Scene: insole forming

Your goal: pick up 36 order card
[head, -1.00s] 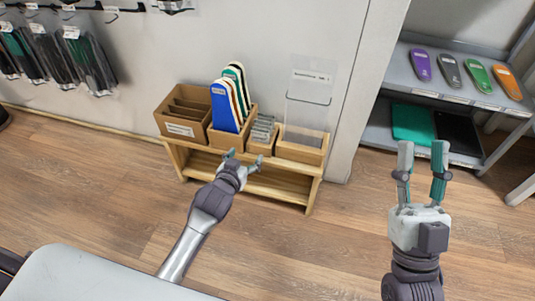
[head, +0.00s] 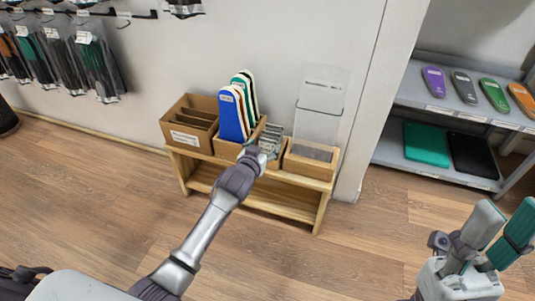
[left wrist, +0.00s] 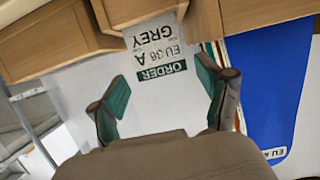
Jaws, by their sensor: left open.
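The order card (left wrist: 158,60) shows in the left wrist view, upside down, with the print "ORDER EU 36 A GREY". In the head view, several grey-white cards (head: 273,136) stand in a small wooden box on a low bench, partly hidden by my left gripper (head: 263,148). My left gripper is open at this box. In the left wrist view its two green-padded fingers (left wrist: 164,85) stand on either side of the card's lower part, and nothing is clamped. I cannot tell how deep the card lies between them. My right gripper (head: 504,215) is raised at the lower right, open and empty.
Blue, white and green insole shapes (head: 234,112) stand in the box left of the cards. A brown divided box (head: 190,124) is further left. A clear sign holder (head: 318,118) stands right. The wooden bench (head: 250,190) carries them. A grey shelf (head: 440,110) is at right.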

